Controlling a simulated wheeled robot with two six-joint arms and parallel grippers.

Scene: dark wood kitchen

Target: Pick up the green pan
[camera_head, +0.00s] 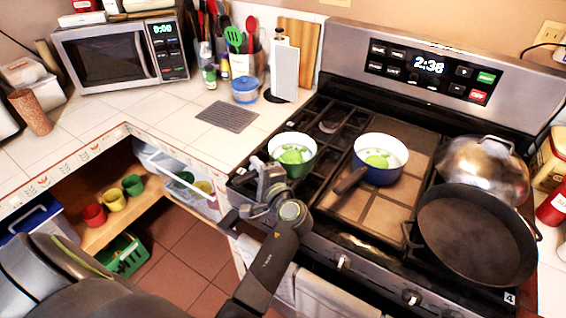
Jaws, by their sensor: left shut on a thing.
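The green pan (306,165), white inside with a green item (292,155) in it, sits at the front left of the stove. My left gripper (268,180) is at the near side of this pan, at the stove's front left corner. It is shut on the pan, apparently at its handle, which the gripper hides. I cannot tell whether the pan is lifted off the grate. My right gripper is not in view.
A blue pan (383,175) with a brown handle stands right of the green pan on the stove (345,205). A large black skillet (476,235) and a metal lid (484,166) fill the stove's right side. A counter (185,115) lies left, with an open drawer (165,165) below.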

